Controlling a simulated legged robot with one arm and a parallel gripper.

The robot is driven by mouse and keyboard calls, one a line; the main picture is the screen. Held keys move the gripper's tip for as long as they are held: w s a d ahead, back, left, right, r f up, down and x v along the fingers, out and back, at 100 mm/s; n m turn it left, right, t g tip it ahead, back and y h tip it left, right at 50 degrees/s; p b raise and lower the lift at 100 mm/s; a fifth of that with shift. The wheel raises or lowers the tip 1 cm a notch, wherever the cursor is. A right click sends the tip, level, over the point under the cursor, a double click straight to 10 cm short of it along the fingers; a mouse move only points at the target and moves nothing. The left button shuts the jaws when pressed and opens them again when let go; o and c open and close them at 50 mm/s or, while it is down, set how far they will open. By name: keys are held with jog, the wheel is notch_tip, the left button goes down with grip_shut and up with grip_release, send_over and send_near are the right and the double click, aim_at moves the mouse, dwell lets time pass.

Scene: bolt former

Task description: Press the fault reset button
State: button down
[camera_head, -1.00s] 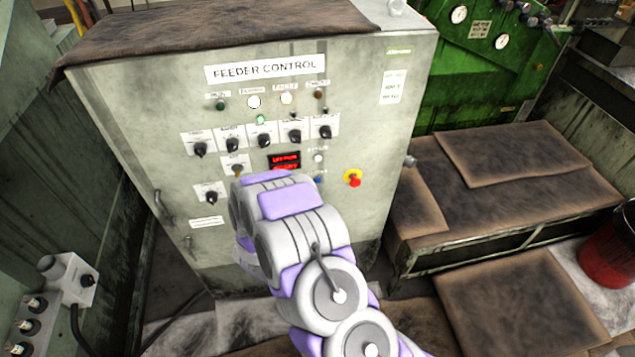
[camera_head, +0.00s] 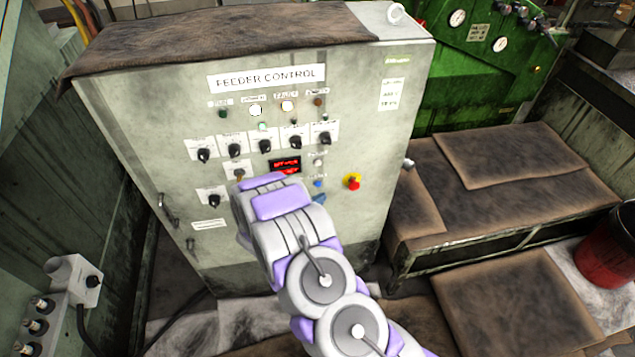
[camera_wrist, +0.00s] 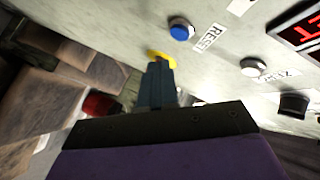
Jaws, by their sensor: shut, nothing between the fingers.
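The blue button (camera_head: 318,184), with a RESET label beside it in the wrist view, is on the grey FEEDER CONTROL cabinet (camera_head: 345,110). It shows at the top in the wrist view (camera_wrist: 180,29). My gripper's fingers (camera_wrist: 160,66) are shut and empty; their tips lie below the blue button in that picture and look apart from it. In the head view my arm hides most of my gripper, and the dark blue fingertips (camera_head: 320,199) show just below the button. The lamp under the FAULT label (camera_head: 287,105) glows pale orange.
A white button (camera_head: 318,162) is above the blue one. A red emergency stop on a yellow collar (camera_head: 353,182) is to the right. Black selector knobs (camera_head: 265,146) and a red display (camera_head: 285,165) are nearby. A bench (camera_head: 500,215) stands right of the cabinet.

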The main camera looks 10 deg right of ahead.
jog(key=shift+w, duration=1)
jog(key=shift+w, duration=0.15)
dwell(1.3)
jog(key=shift+w+r, duration=0.1)
jog(key=shift+w, duration=0.1)
jog(key=shift+w, duration=0.45)
dwell(0.6)
jog(key=shift+s, duration=0.15)
dwell(0.3)
jog(key=shift+s+b, duration=0.45)
jog(key=shift+s, duration=0.25)
